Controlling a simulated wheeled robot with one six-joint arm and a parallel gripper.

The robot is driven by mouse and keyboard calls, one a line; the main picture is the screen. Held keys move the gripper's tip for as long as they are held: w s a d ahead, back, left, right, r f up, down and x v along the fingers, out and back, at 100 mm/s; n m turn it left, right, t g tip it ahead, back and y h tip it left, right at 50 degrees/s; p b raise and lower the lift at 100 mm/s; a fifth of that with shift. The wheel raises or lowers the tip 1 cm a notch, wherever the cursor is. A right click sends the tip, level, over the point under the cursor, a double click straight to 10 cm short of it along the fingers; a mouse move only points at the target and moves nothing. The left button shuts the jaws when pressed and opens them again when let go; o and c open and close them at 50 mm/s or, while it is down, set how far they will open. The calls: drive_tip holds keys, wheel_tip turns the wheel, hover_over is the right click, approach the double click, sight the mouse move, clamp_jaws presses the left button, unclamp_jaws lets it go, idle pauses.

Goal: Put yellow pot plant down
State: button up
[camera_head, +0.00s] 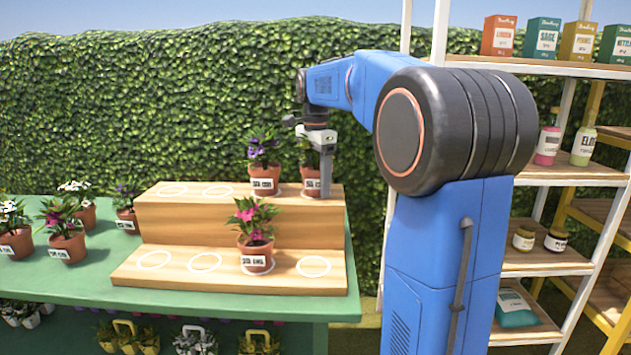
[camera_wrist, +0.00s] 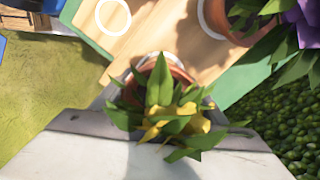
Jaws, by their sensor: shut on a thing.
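The yellow pot plant (camera_wrist: 165,112) fills the middle of the wrist view, with green leaves, yellow petals and a terracotta pot. My gripper (camera_head: 323,178) is shut on this pot. In the head view its labelled pot (camera_head: 309,187) is at the right end of the upper step of the wooden stand (camera_head: 200,230), partly behind my gripper, and its flowers are mostly hidden. The pot looks upright. I cannot tell whether its base touches the wood or hangs just above it.
A purple-flowered pot (camera_head: 263,180) stands close on the left on the upper step. A pink-flowered pot (camera_head: 256,252) stands on the lower step. Both steps have empty white rings. Several pots stand on the green table (camera_head: 100,270) at left. A shelf (camera_head: 548,175) stands at right.

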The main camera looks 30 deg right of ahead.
drive_tip(key=o, duration=1.4)
wheel_tip(320, 180, up, 12)
drive_tip(key=shift+r, duration=0.1)
